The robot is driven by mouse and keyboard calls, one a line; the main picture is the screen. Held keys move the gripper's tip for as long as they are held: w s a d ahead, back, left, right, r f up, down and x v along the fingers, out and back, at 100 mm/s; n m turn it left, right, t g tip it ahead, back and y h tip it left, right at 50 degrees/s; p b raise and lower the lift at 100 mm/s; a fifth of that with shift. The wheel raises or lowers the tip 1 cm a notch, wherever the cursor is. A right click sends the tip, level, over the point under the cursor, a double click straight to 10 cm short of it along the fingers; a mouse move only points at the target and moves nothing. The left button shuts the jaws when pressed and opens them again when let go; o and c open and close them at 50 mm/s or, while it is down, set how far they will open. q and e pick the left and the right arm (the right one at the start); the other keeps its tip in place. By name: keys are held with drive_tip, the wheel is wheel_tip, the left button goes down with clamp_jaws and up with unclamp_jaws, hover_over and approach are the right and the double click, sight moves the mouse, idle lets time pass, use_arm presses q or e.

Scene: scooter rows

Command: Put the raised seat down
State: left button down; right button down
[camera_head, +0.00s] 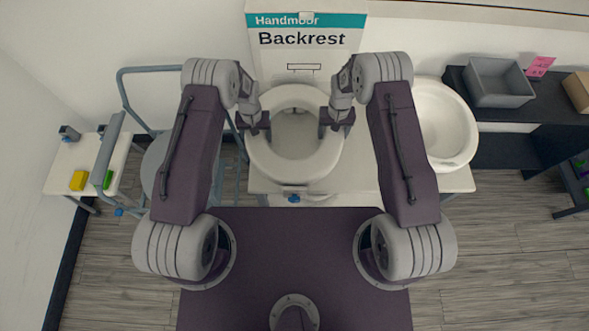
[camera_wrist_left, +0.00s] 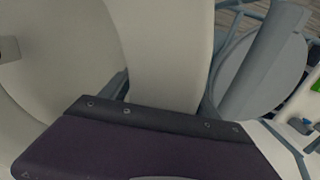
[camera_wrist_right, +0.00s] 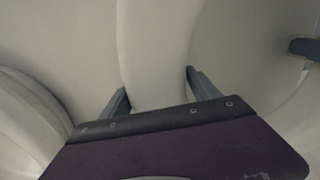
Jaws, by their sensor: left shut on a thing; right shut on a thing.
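The raised seat (camera_head: 297,174) is a thick white ring in the middle of the head view, with a bracket and blue knob (camera_head: 294,198) at its front. It is over a white surface (camera_head: 357,182); I cannot tell whether it touches it. My left gripper (camera_head: 256,129) is shut on the seat's left side, and the rim shows between its fingers in the left wrist view (camera_wrist_left: 165,60). My right gripper (camera_head: 337,123) is shut on the right side, and the rim shows between its fingers in the right wrist view (camera_wrist_right: 155,50). The gripped parts are partly hidden.
A white oval bowl (camera_head: 446,125) stands at right. A grey bin (camera_head: 498,84) and brown box (camera_head: 579,90) are on a dark shelf. At left are a blue-grey tubular frame (camera_head: 150,69) and a small table (camera_head: 66,158) with a yellow block (camera_head: 78,181). A Backrest board (camera_head: 302,62) stands behind.

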use_arm(q)
drive_tip(key=shift+d+f+b, duration=0.2)
drive_tip(key=shift+f+b, duration=0.15)
drive_tip(key=shift+f, duration=0.3)
use_arm(e)
drive_tip(key=shift+a+f, duration=0.2)
drive_tip(key=shift+f, duration=0.45)
use_arm(q)
drive_tip(key=shift+c, duration=1.6)
unclamp_jaws()
drive_tip(key=shift+r, duration=0.2)
use_arm(e)
drive_tip(key=shift+c, duration=1.6)
unclamp_jaws()
drive_tip(key=shift+r, duration=0.2)
use_arm(q)
drive_tip(key=shift+o, duration=0.8)
drive_tip(key=shift+a, duration=0.1)
use_arm(e)
drive_tip(key=shift+o, duration=0.7)
drive_tip(key=shift+d, duration=0.1)
use_arm(q)
wheel_tip(320, 180, up, 12)
use_arm(e)
drive_tip(key=shift+d, duration=0.1)
wheel_tip(320, 180, up, 12)
